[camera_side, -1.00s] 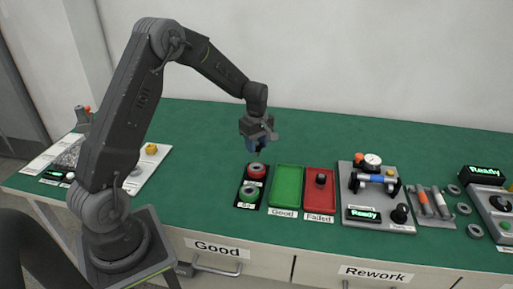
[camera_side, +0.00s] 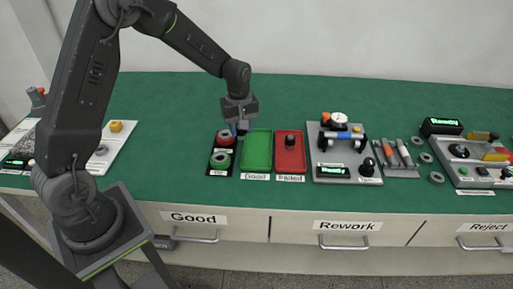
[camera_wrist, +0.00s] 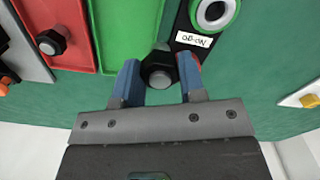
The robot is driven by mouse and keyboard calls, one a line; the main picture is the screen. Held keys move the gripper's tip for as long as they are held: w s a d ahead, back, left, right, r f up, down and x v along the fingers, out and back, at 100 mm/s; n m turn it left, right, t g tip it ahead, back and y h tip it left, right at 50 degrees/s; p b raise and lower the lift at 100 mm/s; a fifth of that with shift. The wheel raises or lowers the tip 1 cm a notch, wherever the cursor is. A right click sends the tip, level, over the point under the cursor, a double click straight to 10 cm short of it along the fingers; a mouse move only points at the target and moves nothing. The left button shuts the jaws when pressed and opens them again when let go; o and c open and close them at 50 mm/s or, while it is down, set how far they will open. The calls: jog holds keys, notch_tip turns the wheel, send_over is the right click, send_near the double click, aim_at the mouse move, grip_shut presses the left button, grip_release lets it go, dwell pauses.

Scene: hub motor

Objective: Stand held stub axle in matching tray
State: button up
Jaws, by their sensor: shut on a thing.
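My gripper (camera_side: 240,131) is shut on a dark stub axle with a hex end (camera_wrist: 157,73), seen between the blue fingers in the wrist view. In the side view the gripper hangs near the back left corner of the green Good tray (camera_side: 257,150), beside the red ring gauge (camera_side: 225,137); the axle is hardly visible there. The green tray (camera_wrist: 125,30) looks empty. The red Failed tray (camera_side: 291,156) holds another dark axle (camera_side: 290,140), standing upright. The held axle's clearance above the bench cannot be told.
The green ring gauge (camera_side: 220,160) lies in front of the red one on a black plate. A grey fixture (camera_side: 342,155) with a dial and a Ready display stands right of the red tray. Bench behind the trays is clear.

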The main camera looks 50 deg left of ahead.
jog(key=w+d+f, duration=0.1)
jog(key=d+f, duration=0.1)
jog(key=w+d+f, duration=0.1)
jog(key=d, duration=0.1)
jog(key=shift+w+d, duration=0.1)
jog(key=shift+w, duration=0.2)
jog(key=shift+f, duration=1.95)
jog(key=shift+f, duration=0.2)
jog(key=o, duration=1)
jog(key=shift+o, duration=0.2)
